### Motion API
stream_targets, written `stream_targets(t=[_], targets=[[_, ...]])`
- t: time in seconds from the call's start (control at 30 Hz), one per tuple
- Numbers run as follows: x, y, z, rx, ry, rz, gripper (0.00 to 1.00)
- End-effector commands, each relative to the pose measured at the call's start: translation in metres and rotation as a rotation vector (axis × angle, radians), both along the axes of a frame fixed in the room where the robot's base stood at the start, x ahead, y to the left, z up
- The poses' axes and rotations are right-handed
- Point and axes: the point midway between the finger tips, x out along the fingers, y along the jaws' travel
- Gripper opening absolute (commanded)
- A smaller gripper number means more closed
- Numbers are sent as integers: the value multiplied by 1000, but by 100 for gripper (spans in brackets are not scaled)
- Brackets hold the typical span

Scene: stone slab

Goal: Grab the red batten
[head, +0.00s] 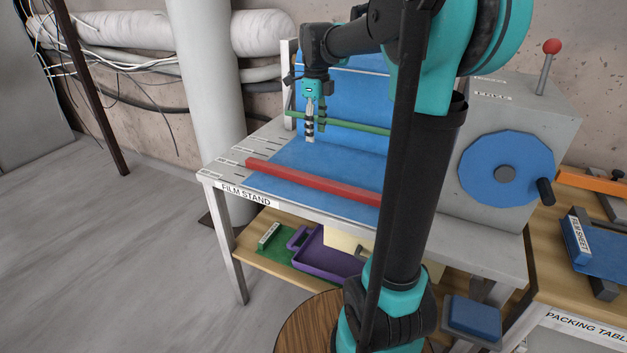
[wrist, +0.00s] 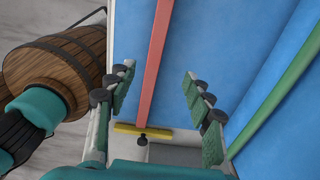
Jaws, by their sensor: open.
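The red batten (head: 312,182) lies along the front edge of the blue sheet on the film stand (head: 212,174). My arm hides its right end in the head view. My gripper (head: 314,128) hangs fingers down over the blue sheet, behind the batten in the head view. In the wrist view the red batten (wrist: 156,55) runs lengthwise between the two spread fingers of my gripper (wrist: 157,78). A gap shows on both sides, and the fingers do not appear to touch it. A yellow bar (wrist: 142,130) with a black knob lies across its near end.
A green bar (head: 350,124) crosses the sheet behind the gripper. A grey machine with a blue crank wheel (head: 506,172) stands right. A purple tray (head: 325,252) sits on the lower shelf. A wooden barrel (wrist: 62,60) stands beside the stand. Floor at left is clear.

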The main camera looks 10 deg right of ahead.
Motion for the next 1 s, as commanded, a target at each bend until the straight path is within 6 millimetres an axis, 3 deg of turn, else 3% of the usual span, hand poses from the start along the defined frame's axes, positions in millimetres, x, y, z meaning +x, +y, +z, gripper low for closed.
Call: stream_targets(t=[0.5, 0.77, 1.0], targets=[[0, 0, -97, 0, -1, 1, 52], [-1, 1, -116, 0, -1, 1, 52], [-3, 6, -147, 0, -1, 1, 52]])
